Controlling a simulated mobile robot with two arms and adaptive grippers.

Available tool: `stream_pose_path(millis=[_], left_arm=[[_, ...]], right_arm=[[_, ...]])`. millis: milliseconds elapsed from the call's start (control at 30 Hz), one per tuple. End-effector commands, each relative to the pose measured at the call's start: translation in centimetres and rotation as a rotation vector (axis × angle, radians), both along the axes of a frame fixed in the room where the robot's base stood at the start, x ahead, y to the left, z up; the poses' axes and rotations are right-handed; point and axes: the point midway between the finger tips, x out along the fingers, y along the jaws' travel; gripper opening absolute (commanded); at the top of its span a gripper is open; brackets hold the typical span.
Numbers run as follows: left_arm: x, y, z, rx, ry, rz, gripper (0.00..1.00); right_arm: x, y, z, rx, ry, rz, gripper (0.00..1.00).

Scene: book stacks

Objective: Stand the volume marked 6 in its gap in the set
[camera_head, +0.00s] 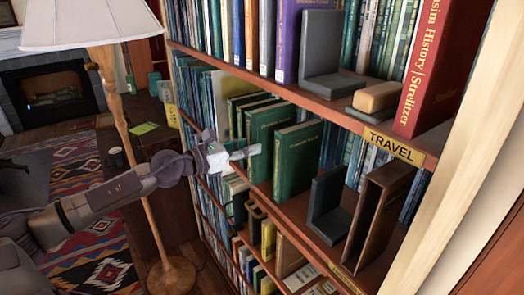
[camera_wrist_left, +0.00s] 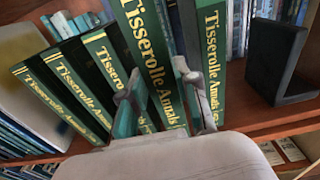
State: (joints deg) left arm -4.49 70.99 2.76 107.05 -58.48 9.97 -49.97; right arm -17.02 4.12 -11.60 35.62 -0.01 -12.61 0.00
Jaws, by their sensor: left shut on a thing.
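A row of green volumes with gold spine lettering, "Tisserolle Annals", stands on the middle shelf. My left gripper (camera_head: 248,152) is shut on one green volume (camera_head: 268,138), gripping it near its spine. In the left wrist view the fingers (camera_wrist_left: 160,92) lie on both sides of this volume (camera_wrist_left: 148,45). It is upright between the green volumes (camera_wrist_left: 62,92) on its left and one green volume (camera_wrist_left: 213,50) on its right. That right one also shows in the head view (camera_head: 300,155). I cannot read any volume number. My right gripper is not in view.
A dark bookend (camera_head: 326,205) stands right of the set, with a brown-edged upright object (camera_head: 378,215) beyond it. The shelf above (camera_head: 310,110) holds another bookend (camera_head: 325,50) and a red book (camera_head: 440,65). A floor lamp (camera_head: 130,150) stands left, close to my arm.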

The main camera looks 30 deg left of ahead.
Motion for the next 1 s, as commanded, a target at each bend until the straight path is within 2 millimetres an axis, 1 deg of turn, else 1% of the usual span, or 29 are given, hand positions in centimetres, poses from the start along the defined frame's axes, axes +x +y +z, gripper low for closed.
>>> stream_pose_path(millis=[33, 167, 233, 400, 500, 633, 767, 1000], left_arm=[[0.6, -0.1, 1.0, -0.001, -0.011, 0.002, 0.00], [1.8, -0.8, 1.0, 0.000, -0.012, 0.000, 0.00], [2.6, -1.0, 1.0, -0.004, -0.010, 0.003, 0.00], [3.7, -1.6, 0.6, -0.001, -0.007, 0.000, 0.00], [3.9, -1.8, 0.2, 0.000, -0.005, -0.001, 0.00], [3.9, -1.8, -1.7, -0.005, -0.001, -0.001, 0.00], [3.9, -1.8, -2.9, -0.003, -0.004, -0.001, 0.00], [3.9, -1.7, -3.2, 0.002, -0.006, -0.001, 0.00]], right_arm=[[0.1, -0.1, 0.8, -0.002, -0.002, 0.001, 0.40], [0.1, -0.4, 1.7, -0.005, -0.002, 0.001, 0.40], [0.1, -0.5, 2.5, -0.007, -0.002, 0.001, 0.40], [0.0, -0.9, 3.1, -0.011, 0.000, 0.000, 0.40], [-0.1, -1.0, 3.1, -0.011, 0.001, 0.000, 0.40], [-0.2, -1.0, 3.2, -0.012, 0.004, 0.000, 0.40], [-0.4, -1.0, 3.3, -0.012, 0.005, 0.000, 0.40], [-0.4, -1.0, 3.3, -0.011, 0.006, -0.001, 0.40]])
